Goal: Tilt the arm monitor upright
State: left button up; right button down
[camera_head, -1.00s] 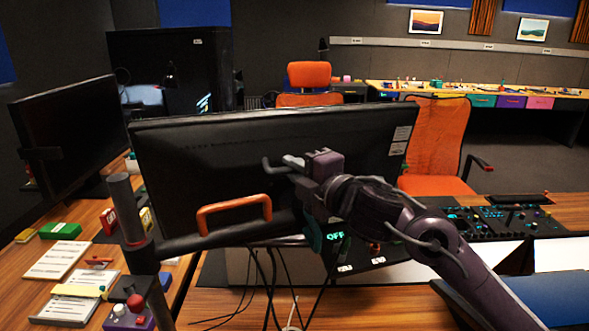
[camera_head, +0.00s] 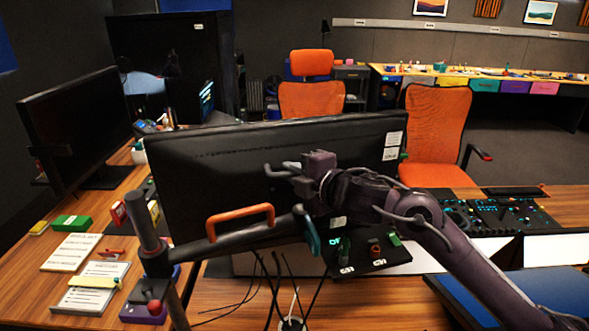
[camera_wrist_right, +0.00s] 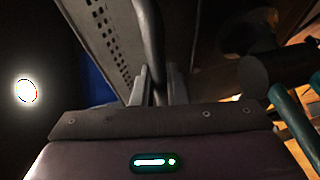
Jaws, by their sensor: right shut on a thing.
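The arm monitor (camera_head: 200,175) is the black screen in the middle of the head view, its back towards me. It hangs on a dark support arm (camera_head: 230,238) running from a post (camera_head: 149,225) at left. An orange handle (camera_head: 240,213) sits low in front of its back. My right gripper (camera_head: 284,169) is at the monitor's back, right of its middle. In the wrist view its fingers (camera_wrist_right: 158,86) are closed around a grey bar (camera_wrist_right: 149,35) beside the monitor's perforated back (camera_wrist_right: 103,35). The monitor's screen side is hidden. My left gripper is not in view.
Another monitor (camera_head: 80,125) stands at left. Papers (camera_head: 72,252) and a small box with a red-balled lever (camera_head: 147,301) lie on the left desk. Cables hang below the monitor. A control panel (camera_head: 490,216) lies at right, with orange chairs (camera_head: 436,125) behind.

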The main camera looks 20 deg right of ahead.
jog(key=shift+w+d+r, duration=0.1)
jog(key=shift+d+r, duration=0.05)
jog(key=shift+r, duration=0.2)
jog(key=c, duration=1.8)
grip_release()
jog(key=o, duration=0.3)
jog(key=shift+f, duration=0.2)
jog(key=shift+o, duration=0.2)
jog(key=shift+s, duration=0.25)
jog(key=b+v, duration=0.2)
jog(key=v, duration=0.5)
jog(key=shift+s, duration=0.1)
